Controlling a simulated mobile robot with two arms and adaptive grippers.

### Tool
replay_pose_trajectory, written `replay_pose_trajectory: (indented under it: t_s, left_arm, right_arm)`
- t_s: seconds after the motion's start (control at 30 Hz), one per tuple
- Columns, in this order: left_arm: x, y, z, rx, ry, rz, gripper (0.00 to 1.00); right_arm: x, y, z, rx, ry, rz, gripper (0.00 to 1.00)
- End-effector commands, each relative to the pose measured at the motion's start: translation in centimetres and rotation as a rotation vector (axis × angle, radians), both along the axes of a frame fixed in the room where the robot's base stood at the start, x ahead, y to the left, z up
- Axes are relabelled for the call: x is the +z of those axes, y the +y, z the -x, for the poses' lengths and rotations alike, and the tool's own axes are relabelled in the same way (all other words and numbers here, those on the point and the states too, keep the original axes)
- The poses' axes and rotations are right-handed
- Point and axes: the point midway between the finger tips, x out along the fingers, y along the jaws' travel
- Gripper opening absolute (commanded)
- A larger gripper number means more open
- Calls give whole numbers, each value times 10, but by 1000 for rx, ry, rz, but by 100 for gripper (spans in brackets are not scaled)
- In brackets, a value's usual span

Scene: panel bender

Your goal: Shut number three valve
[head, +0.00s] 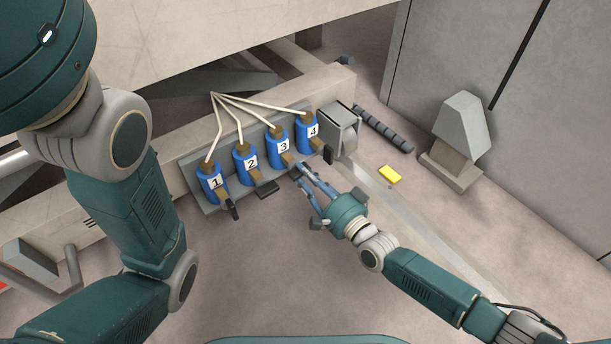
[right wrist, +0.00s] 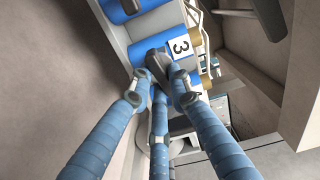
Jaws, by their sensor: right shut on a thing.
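Several blue valves numbered 1 to 4 stand in a row on a grey bracket. The number three valve (head: 279,147) is third from the left, and its label and blue body also show in the right wrist view (right wrist: 181,47). My right gripper (head: 304,170) is at its front and is shut on the dark valve handle (right wrist: 157,64). In the right wrist view its fingers (right wrist: 161,82) close around this handle, hiding part of it. My left arm crosses the left side of the head view; its gripper is out of frame.
The valve one (head: 211,183), valve two (head: 245,160) and valve four (head: 307,132) sit close beside valve three. A grey box (head: 339,125) adjoins the bracket's right end. A yellow block (head: 389,175) and dark ribbed cylinder (head: 384,129) lie on the floor to the right.

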Motion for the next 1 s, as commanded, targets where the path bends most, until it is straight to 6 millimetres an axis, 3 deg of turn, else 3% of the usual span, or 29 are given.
replay_pose_trajectory:
  t_s: [0.83, 0.87, 0.9, 0.97, 1.0]
  left_arm:
    - [-5, 0, 0, 0, 0, 0, 0]
    - [-5, 0, 0, 0, 0, 0, 0]
    - [-5, 0, 0, 0, 0, 0, 0]
    - [-5, 0, 0, 0, 0, 0, 0]
    - [-5, 0, 0, 0, 0, 0, 0]
  right_arm:
    - [-3, -1, 1, -1, 87, -113, 0]
    - [-3, -1, 1, -1, 87, -113, 20]
    - [-3, -1, 1, -1, 87, -113, 28]
    - [-3, -1, 1, -1, 87, -113, 38]
    - [-3, -1, 1, -1, 85, -112, 38]
